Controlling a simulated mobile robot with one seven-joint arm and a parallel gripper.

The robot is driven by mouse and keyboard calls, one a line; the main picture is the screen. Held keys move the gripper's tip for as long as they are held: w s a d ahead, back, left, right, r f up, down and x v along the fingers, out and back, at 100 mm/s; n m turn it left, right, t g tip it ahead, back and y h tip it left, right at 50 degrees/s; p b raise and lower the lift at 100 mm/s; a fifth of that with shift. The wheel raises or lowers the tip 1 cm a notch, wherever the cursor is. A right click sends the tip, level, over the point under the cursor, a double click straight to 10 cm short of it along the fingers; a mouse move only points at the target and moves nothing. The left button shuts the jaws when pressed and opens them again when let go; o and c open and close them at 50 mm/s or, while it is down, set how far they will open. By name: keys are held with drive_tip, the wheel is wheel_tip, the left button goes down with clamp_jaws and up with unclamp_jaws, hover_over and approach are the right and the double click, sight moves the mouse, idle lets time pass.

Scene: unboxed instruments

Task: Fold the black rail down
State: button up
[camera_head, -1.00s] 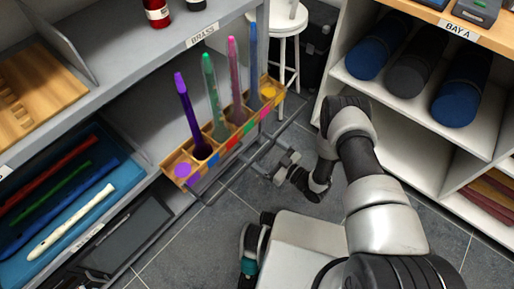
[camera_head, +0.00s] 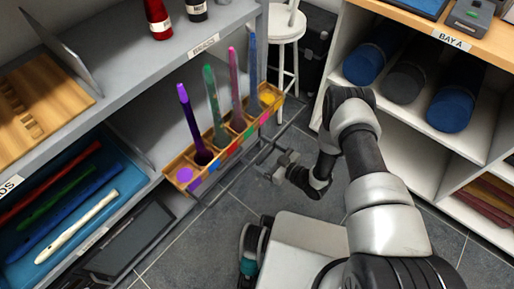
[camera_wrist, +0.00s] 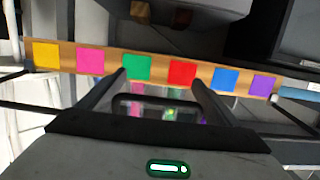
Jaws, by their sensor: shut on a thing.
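The black rail (camera_head: 224,183) is a thin dark bar that runs along the front of the wooden rack (camera_head: 167,173), a little apart from it. My gripper (camera_head: 269,162) is at the right half of the rail, shut on it. In the wrist view my gripper's two dark fingers (camera_wrist: 159,78) point toward the rack's front strip (camera_wrist: 160,58). The grip on the rail is small in the head view, and the fingers and palm hide much of the rail in the wrist view.
Purple (camera_head: 191,120), green (camera_head: 213,105), pink (camera_head: 236,85) and blue (camera_head: 253,60) instruments stand in the rack. A white stool (camera_head: 285,25) is behind. A shelf with rolled bundles (camera_head: 405,80) is at the right. Grey floor (camera_head: 215,225) is open below the rail.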

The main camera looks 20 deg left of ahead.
drive_tip(key=shift+s+r+h, duration=0.3)
drive_tip(key=shift+s+r, duration=0.05)
drive_tip(key=shift+r, duration=0.3)
drive_tip(key=shift+d, duration=0.1)
drive_tip(key=o, duration=1.2)
drive_tip(key=shift+w, duration=0.1)
drive_tip(key=p+v, duration=0.3)
drive_tip(key=v, duration=1.4)
drive_tip(key=shift+d+r, duration=0.15)
drive_tip(key=shift+d, duration=0.15)
